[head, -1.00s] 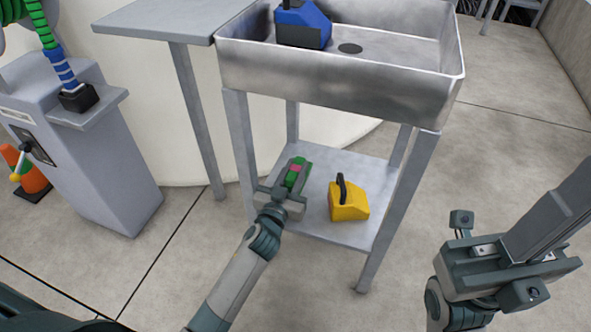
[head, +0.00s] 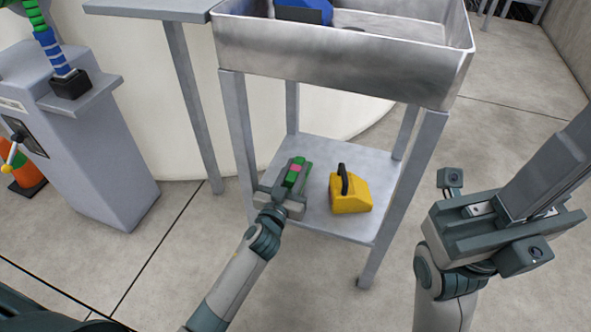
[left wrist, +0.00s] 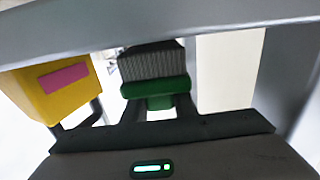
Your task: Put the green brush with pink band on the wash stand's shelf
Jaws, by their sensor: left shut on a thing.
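The green brush with its pink band (head: 294,169) is in my left gripper (head: 289,190), which is shut on it, over the left part of the wash stand's lower shelf (head: 330,226). In the left wrist view the green brush (left wrist: 155,88) shows dark bristles pointing to the shelf, which runs along the top of that picture. The bristles are at or close to the shelf surface; I cannot tell if they touch. My right gripper (head: 545,165) is at the right, away from the stand, its fingers looking closed with nothing seen between them.
A yellow container with a black handle (head: 350,194) stands on the shelf, right of the brush. The stand's legs (head: 408,180) and sink (head: 340,60) frame the shelf. A blue container (head: 303,11) is in the sink. A grey cabinet (head: 85,140) stands left.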

